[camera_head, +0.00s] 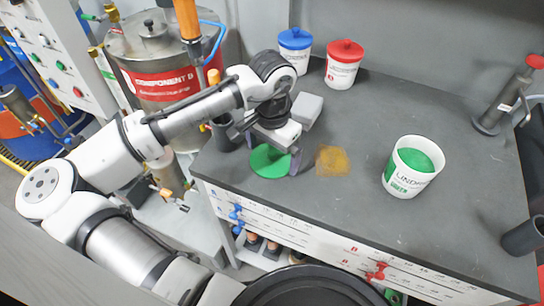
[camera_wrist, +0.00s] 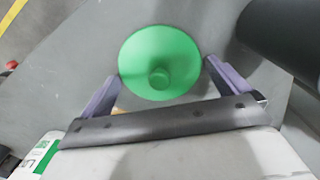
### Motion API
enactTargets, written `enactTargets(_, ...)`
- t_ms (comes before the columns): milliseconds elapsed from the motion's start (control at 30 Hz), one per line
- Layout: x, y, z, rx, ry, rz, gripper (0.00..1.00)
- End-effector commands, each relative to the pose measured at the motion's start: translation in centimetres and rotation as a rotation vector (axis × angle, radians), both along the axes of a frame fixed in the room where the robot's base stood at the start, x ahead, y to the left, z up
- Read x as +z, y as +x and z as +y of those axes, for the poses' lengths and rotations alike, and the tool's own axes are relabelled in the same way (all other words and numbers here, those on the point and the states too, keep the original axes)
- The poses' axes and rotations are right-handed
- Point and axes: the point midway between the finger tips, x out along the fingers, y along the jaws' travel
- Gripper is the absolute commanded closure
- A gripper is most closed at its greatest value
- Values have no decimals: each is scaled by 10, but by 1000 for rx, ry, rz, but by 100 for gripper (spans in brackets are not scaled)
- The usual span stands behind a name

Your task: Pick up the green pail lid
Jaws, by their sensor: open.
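The green pail lid (camera_head: 267,163) is a round disc lying on the grey counter near its left front edge in the head view. In the wrist view the lid (camera_wrist: 150,52) shows whole, with a small round knob near its lower middle. My gripper (camera_head: 288,160) is over the lid and hides part of it. In the wrist view my gripper (camera_wrist: 161,78) is open, with one purple finger at each side of the lid. Nothing is held. The exact gap between fingers and lid is hard to tell.
An open white pail with green contents (camera_head: 408,183) stands to the right. A brown patch (camera_head: 333,160) lies beside the lid. Blue-lidded (camera_head: 294,52) and red-lidded (camera_head: 343,65) pails stand at the back. A dark cylinder (camera_wrist: 284,33) rises close to my right finger.

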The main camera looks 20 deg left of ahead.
Motion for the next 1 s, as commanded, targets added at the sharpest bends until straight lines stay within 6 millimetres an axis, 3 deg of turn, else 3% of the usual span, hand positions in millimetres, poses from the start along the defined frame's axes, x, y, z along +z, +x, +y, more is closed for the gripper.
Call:
enactTargets(67,0,0,0,0,0,0,0)
enactTargets(300,0,0,0,0,0,0,30)
enactTargets(667,6,0,0,0,0,-1,31)
enactTargets(867,32,1,0,-1,0,-4,31)
enactTargets(1000,71,1,0,-1,2,-5,31)
